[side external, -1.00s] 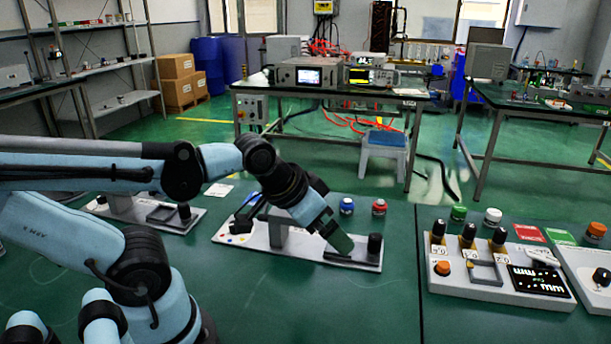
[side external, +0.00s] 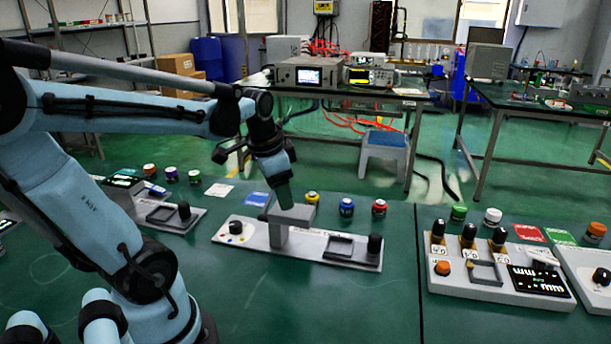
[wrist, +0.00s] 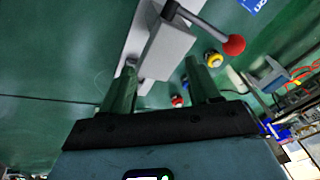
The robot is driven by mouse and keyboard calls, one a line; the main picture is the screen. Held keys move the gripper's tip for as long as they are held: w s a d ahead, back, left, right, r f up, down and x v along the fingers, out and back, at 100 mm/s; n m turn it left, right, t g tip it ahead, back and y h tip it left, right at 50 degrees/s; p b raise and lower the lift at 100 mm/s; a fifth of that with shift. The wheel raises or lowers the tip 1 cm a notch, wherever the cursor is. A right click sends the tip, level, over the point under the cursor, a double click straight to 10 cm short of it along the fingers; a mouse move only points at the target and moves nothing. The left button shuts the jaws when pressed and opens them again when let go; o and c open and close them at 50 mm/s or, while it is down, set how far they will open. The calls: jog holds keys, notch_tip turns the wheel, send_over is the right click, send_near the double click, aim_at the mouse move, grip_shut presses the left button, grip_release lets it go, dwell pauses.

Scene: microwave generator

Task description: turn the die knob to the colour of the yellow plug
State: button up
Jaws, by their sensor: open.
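The white station panel (side external: 315,246) lies on the green table. At its left end is a dial (side external: 236,228) with coloured dots around it, taken as the die knob; its pointing direction is too small to read. The yellow plug (side external: 312,198) stands behind the panel, left of the blue plug (side external: 347,207) and red plug (side external: 379,208). The yellow plug also shows in the wrist view (wrist: 214,59). My gripper (side external: 285,203) is by the grey press head (side external: 292,216), right of the dial. In the wrist view its fingers (wrist: 160,82) are apart, with nothing between them.
The grey press (wrist: 165,50) has a lever with a red ball (wrist: 233,45), close to my fingers in the wrist view. A recessed tray (side external: 346,247) and black knob (side external: 375,243) occupy the panel's right. Similar stations stand left and right. Table in front is clear.

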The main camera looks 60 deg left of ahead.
aim_at(235, 223)
jog(key=s+a+m+g+h, duration=0.25)
jog(key=s+a, duration=0.45)
jog(key=a, duration=0.5)
jog(key=shift+n+g+y, duration=0.25)
jog(key=shift+n+y, duration=0.2)
jog(key=shift+d+f, duration=0.15)
jog(key=shift+f, duration=6.25)
jog(key=c, duration=1)
jog(key=shift+c, duration=0.2)
